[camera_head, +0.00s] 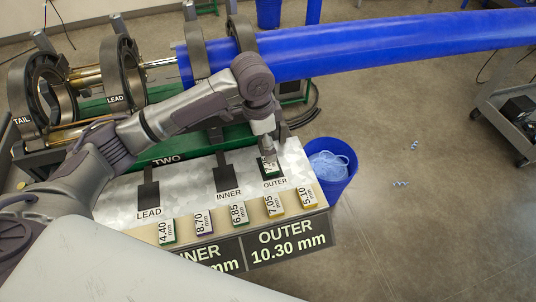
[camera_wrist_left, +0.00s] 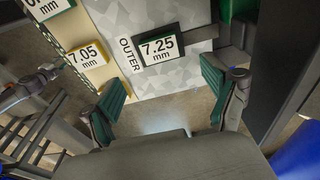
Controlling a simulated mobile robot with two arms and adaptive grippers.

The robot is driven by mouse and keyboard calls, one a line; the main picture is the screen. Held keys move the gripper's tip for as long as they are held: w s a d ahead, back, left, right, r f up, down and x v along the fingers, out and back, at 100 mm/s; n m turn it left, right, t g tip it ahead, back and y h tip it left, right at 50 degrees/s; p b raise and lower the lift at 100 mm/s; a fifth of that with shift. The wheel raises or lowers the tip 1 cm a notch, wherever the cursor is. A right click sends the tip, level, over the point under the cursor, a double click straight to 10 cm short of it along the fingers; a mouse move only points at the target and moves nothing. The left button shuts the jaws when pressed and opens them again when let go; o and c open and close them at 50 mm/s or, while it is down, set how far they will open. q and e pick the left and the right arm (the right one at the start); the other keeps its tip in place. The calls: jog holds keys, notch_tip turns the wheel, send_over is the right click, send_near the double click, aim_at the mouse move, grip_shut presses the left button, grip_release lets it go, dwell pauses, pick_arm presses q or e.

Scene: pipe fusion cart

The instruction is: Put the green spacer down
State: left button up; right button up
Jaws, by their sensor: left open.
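A green spacer marked 7.25 mm (camera_wrist_left: 160,48) lies flat on the metal tray top beside the word OUTER, and its label faces up. In the head view the same green spacer (camera_head: 270,168) shows at the OUTER spot, partly covered by my gripper. My left gripper (camera_head: 267,143) is just above it. In the left wrist view my left gripper (camera_wrist_left: 164,88) has its two green-padded fingers wide apart, with nothing between them. The spacer is apart from both fingers in that view. My right gripper is out of view.
Several labelled spacers, such as the 7.05 mm one (camera_head: 274,206), stand in a row along the tray's wooden front ledge. The LEAD (camera_head: 149,195) and INNER (camera_head: 228,179) spots are bare. A blue bin (camera_head: 337,184) stands right of the tray. A blue pipe (camera_head: 390,45) crosses behind.

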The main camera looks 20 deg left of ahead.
pick_arm(q)
jog(key=shift+s+a+r, duration=0.1)
jog(key=shift+r, duration=0.9)
jog(key=shift+s+a+r, duration=0.1)
jog(key=shift+r, duration=0.85)
